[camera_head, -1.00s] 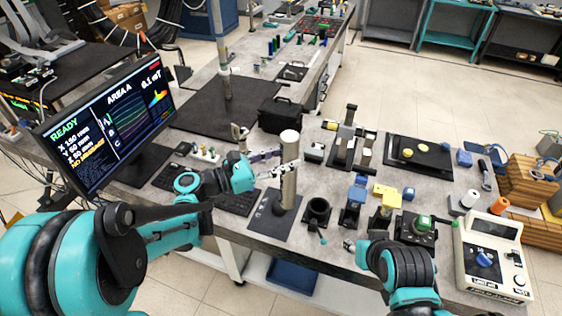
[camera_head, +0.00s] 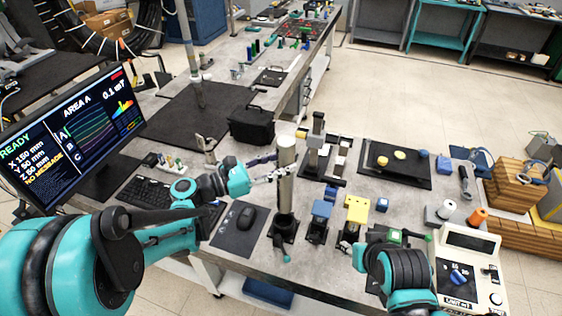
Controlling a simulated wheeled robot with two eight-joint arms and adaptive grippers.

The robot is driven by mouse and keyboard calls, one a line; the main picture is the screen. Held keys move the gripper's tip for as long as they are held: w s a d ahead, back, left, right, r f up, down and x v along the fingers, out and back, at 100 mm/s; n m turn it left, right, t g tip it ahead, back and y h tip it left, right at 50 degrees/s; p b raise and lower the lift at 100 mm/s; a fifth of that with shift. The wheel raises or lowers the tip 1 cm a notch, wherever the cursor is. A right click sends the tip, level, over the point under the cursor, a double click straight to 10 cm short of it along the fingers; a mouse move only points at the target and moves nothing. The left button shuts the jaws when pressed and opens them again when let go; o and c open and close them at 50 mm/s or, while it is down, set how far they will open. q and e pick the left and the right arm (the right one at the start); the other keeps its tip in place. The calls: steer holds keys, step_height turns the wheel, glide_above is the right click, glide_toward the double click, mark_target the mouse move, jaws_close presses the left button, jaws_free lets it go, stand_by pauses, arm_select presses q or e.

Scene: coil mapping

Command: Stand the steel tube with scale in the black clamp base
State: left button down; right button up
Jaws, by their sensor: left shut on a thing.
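The steel tube (camera_head: 287,180) stands upright in the middle of the head view, a pale grey cylinder. Its scale marks are too small to make out. My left gripper (camera_head: 280,173) is shut on its upper half from the left. The black clamp base (camera_head: 284,238), with a small teal handle in front, is at the tube's lower end. The tube's bottom meets the base in the picture, but I cannot tell whether it is inside the ring or just above it. My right gripper (camera_head: 358,256) is low on the right, mostly hidden by its own arm.
A mouse (camera_head: 246,217) on a dark pad and a keyboard (camera_head: 140,192) lie to the left. Blue (camera_head: 320,212) and yellow (camera_head: 356,209) blocks on stands are close right of the base. A black case (camera_head: 252,124) stands behind. A control box (camera_head: 466,270) is at the right.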

arm_select(q)
steer(key=b, duration=0.4)
glide_above(278, 189)
steer(key=shift+f, duration=2.4)
steer(key=shift+w+d+f+b, duration=0.1)
steer(key=shift+d+f+b, duration=0.05)
steer(key=shift+f+b, duration=0.65)
steer(key=shift+w+d+f+b, duration=0.1)
steer(key=shift+f+b, duration=0.5)
steer(key=shift+f, duration=0.35)
steer(key=shift+w+d+f+b, duration=0.1)
steer(key=shift+d+f+b, duration=0.05)
steer(key=shift+f+b, duration=0.65)
steer(key=c, duration=0.9)
jaws_free()
steer(key=shift+o, duration=0.2)
steer(key=shift+a, duration=0.1)
steer(key=v, duration=1.2)
